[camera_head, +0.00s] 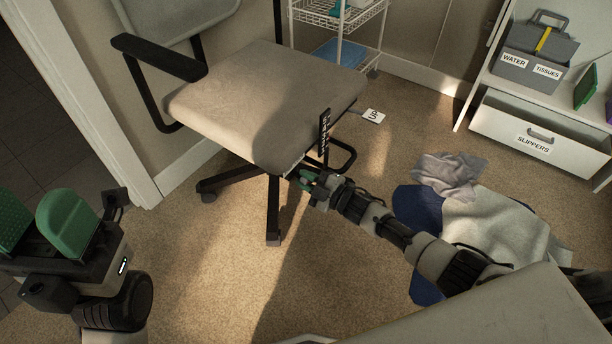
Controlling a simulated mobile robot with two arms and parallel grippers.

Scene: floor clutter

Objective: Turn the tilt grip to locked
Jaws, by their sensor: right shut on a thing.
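The office chair (262,88) has a beige seat and black frame and stands in the middle. A black label with white lettering (324,132) hangs upright at the seat's front right edge. A white tag with a dark symbol (373,116) sticks out at the right side of the seat. My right gripper (308,179), with green fingers, reaches under the seat's front edge and is shut on the tilt grip, which the fingers mostly hide. I cannot read its setting. My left gripper (38,218) is large at lower left, its green fingers apart and empty.
Crumpled grey, cream and blue cloths (480,210) lie on the carpet at right, under my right arm. A slippers drawer (540,135) stands open below a grey caddy (535,55). A white wire cart (340,20) stands behind the chair. Carpet in front is clear.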

